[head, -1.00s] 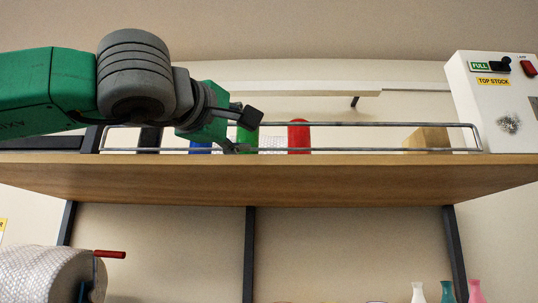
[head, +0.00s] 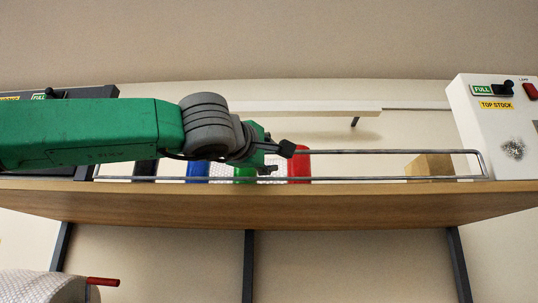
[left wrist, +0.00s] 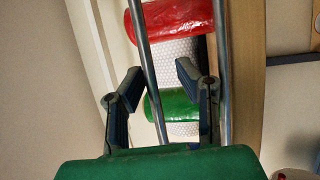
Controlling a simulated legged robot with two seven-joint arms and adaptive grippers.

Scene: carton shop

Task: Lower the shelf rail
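The shelf rail (head: 400,152) is a grey metal loop standing along the front edge of the wooden shelf (head: 330,205), its top bar raised above the board. My left gripper (head: 280,158) is at the rail's top bar, left of the red roll. In the left wrist view my left gripper (left wrist: 155,95) has its fingers apart. One bar of the rail (left wrist: 147,65) passes between them; the other bar runs outside the right-hand finger. Contact with the bar cannot be told. My right gripper is in neither view.
Behind the rail stand a blue roll (head: 198,171), a green roll (head: 245,175), a red roll (head: 299,165) and a cardboard box (head: 430,166). A white box labelled TOP STOCK (head: 490,125) with switches stands at the right end. A bubble-wrap roll (head: 45,287) is below left.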

